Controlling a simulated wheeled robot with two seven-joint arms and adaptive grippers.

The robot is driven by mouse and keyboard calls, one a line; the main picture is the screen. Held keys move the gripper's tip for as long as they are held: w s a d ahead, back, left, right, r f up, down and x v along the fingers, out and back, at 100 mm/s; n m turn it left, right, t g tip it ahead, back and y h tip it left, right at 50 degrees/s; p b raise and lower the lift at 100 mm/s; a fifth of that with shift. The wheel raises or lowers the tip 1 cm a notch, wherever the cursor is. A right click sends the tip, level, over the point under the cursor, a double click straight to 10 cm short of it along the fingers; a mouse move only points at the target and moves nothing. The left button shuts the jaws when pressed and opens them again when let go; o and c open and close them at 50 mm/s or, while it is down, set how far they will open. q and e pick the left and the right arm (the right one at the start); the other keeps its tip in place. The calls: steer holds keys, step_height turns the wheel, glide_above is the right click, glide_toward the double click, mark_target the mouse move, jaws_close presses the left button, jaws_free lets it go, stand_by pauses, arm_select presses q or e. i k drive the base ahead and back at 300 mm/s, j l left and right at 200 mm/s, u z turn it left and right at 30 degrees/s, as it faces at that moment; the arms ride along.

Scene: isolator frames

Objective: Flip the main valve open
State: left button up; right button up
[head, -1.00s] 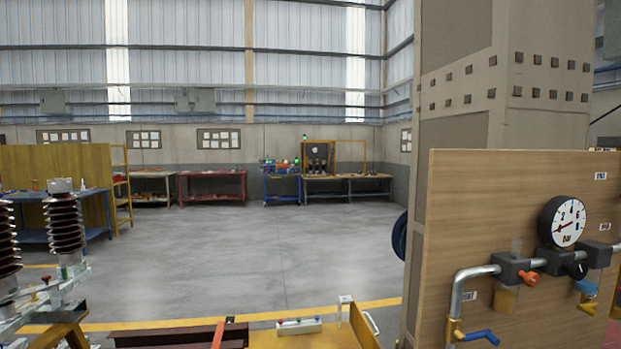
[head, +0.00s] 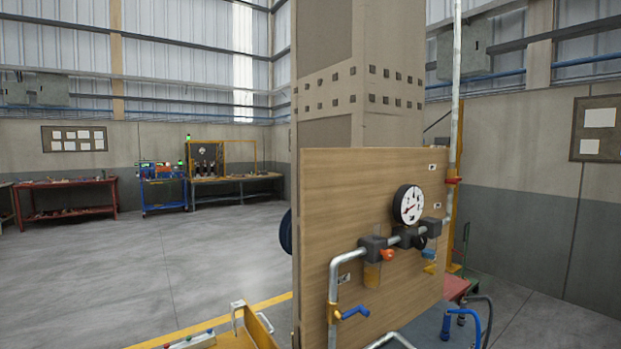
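A wooden panel (head: 322,220) stands upright at the right of centre, with a metal pipe (head: 333,285) running up its left side and across its front. A valve with a blue lever (head: 355,312) and a yellow body sits low on the pipe's vertical part. Its lever points to the right, across the pipe. Higher up are an orange-red knob (head: 387,255), a black knob (head: 420,241), a smaller blue handle (head: 429,254) and a round white-faced gauge (head: 411,205). No label shows which valve is the main one. Neither of my grippers is in view.
A concrete column (head: 330,75) rises behind the panel. A yellow cart or tray (head: 245,335) stands at the panel's lower left. Open grey floor (head: 150,265) extends to the left, with workbenches at the far wall.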

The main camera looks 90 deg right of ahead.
mark_target(454, 181)
steer(key=z, duration=3.8)
